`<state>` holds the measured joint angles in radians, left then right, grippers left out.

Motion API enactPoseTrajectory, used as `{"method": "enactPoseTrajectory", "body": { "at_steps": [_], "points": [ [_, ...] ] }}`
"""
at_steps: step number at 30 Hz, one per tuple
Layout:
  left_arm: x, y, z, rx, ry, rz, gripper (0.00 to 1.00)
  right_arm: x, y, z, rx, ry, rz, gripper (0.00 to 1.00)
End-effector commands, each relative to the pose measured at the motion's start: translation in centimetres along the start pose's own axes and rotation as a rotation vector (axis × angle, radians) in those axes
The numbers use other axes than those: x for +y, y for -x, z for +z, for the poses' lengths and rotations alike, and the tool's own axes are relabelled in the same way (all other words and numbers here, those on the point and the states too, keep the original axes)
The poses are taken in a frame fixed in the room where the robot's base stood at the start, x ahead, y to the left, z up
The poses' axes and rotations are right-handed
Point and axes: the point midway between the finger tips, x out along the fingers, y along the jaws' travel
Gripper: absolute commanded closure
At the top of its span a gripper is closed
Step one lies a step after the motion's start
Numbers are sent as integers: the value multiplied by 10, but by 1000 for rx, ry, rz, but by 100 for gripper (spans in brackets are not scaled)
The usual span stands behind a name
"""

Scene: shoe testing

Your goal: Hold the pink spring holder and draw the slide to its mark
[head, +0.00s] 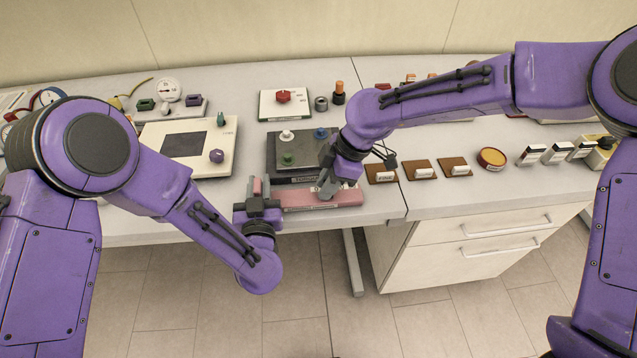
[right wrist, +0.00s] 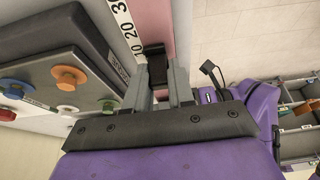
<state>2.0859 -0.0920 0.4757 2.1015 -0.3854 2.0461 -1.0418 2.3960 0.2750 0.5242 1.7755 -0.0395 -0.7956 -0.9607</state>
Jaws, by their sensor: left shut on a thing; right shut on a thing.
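The pink spring holder (head: 305,199) lies along the table's front edge in the head view; its pink bed (right wrist: 183,28) also shows in the right wrist view, beside a white scale (right wrist: 126,28) with black numbers. My left gripper (head: 258,192) is shut on the holder's left end. My right gripper (head: 326,187) is shut on the slide, a small black block (right wrist: 156,66) that shows between its fingers in the right wrist view, near the scale's 10. The spring and the mark cannot be made out.
A dark board with coloured knobs (head: 296,150) stands right behind the holder. A cream box with a screen (head: 186,146) is to the left. The floor in front is clear.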

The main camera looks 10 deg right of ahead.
Motion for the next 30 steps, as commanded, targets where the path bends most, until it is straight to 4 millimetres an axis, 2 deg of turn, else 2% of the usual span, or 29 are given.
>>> {"method": "enactPoseTrajectory", "body": {
  "at_steps": [2,8,9,11,19,22,26,30],
  "points": [
    [-1,0,1,-2,-2,-3,100,0,3,6,1,-4,2,100],
    [-1,0,1,-2,-2,-3,100,0,3,6,0,-3,2,100],
    [-1,0,1,-2,-2,-3,100,0,3,6,0,-3,2,70],
    [-1,0,1,-2,-2,-2,100,0,3,6,1,-3,2,51],
    [-1,0,1,-2,-1,-1,100,0,3,6,0,-2,1,51],
    [0,0,1,-2,-1,-1,100,1,9,6,1,-2,3,51],
    [0,0,1,-2,-1,-1,100,1,35,6,2,-1,7,51],
    [0,0,1,-2,-1,-1,100,1,72,6,3,-2,7,51]
  ]
}}
